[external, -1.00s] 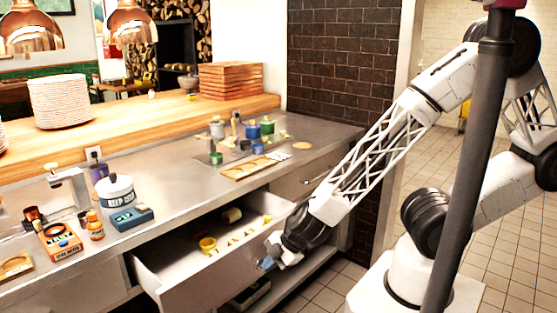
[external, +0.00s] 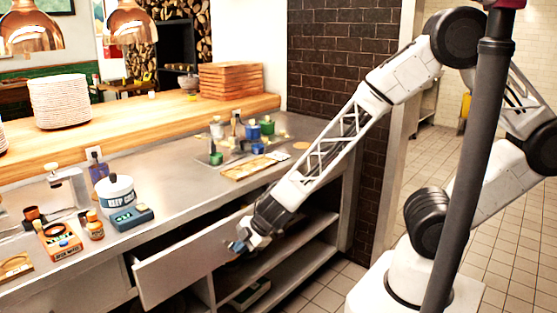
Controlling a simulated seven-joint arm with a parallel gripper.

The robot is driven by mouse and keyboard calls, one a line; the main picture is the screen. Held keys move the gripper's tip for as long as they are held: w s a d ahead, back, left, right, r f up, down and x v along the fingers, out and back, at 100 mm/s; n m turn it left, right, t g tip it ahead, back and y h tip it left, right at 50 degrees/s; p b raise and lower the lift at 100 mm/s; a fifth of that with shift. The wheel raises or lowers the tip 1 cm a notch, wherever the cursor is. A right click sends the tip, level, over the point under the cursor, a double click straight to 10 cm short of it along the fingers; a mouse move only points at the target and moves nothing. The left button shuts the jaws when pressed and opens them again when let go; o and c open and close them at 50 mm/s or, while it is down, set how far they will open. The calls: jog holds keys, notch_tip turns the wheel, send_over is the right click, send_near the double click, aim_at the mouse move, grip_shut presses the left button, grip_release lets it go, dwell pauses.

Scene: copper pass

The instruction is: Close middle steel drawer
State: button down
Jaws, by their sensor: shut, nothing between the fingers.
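The middle steel drawer (external: 185,267) is under the counter, with its grey front panel standing a little out from the cabinet. A narrow dark gap shows above its top edge, and its contents are hidden. My gripper (external: 236,246) is shut and empty at the right end of the drawer front. It looks to be against or very close to the panel; I cannot tell whether it touches.
Open shelves (external: 285,270) lie below and right of the drawer. The tiled floor (external: 335,285) is clear.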

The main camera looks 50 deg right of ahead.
aim_at(230, 240)
jog(key=w, duration=0.9)
jog(key=shift+w, duration=0.5)
jog(key=shift+w+r, duration=0.1)
jog(key=shift+s, duration=0.2)
jog(key=shift+s+f, duration=0.2)
jog(key=shift+s, duration=1.9)
jog(key=v, duration=1)
